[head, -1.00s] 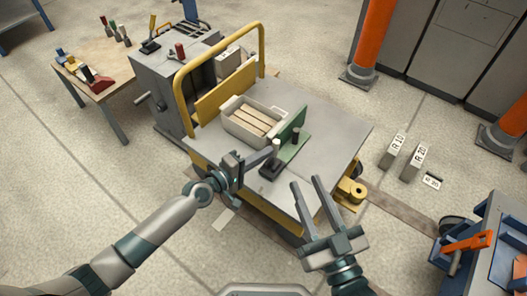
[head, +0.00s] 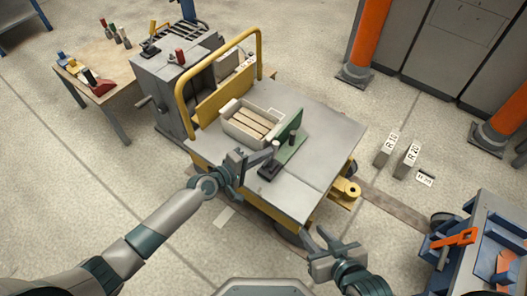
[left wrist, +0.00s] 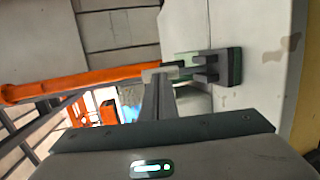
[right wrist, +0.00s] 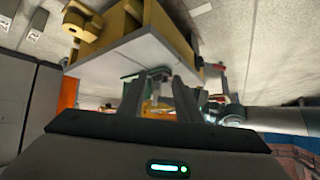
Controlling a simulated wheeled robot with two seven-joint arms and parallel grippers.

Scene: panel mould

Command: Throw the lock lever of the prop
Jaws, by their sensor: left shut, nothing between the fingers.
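The prop is a dark block base (head: 268,172) on the cart top, beside a green upright plate (head: 289,125). A lever with a pale tip (head: 276,146) stands up from it. My left gripper (head: 266,156) is shut and empty, its fingertips right at the lever; I cannot tell whether they touch. In the left wrist view the shut fingers (left wrist: 160,95) point at a pale bar end in front of the dark base (left wrist: 226,67). My right gripper (head: 317,237) is open and empty, low beside the cart's front corner. Its parted fingers also show in the right wrist view (right wrist: 158,95).
The grey cart top (head: 332,132) also carries a beige bin (head: 231,128) with pale bars, and a yellow rail (head: 259,50) stands at its left. Blocks marked R 10 (head: 385,150) and R 20 (head: 406,162) are on the floor at right. The cart's right part is clear.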

